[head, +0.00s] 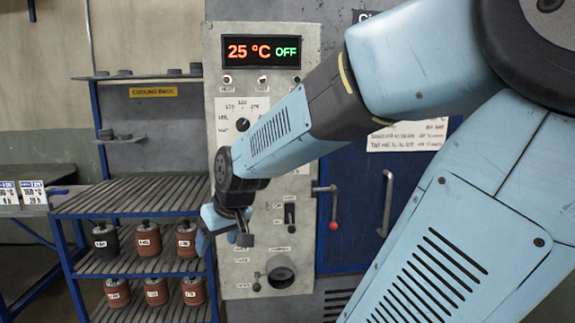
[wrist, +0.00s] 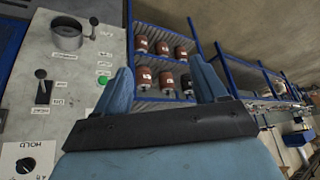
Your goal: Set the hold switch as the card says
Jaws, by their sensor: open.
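The hold switch (wrist: 25,166) is a black knob on a white dial marked HOLD, at the lower left of the wrist view, partly cut off. In the head view my arm seems to cover that part of the grey control panel (head: 222,80). A white printed card (head: 408,136) hangs on the blue door, partly behind my arm; its small text is not legible. My gripper (head: 241,236) is in front of the panel's lower left part. In the wrist view my gripper (wrist: 160,72) is open and empty, fingers pointing toward the rack, with the switch off to its left.
A display (head: 261,51) reads 25 °C OFF. Another dial knob (head: 242,124), a black lever (head: 289,213) and a round socket (head: 281,272) are on the panel. A red-tipped door handle (head: 333,224) sticks out. A rack (head: 140,201) with several brown drums stands left.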

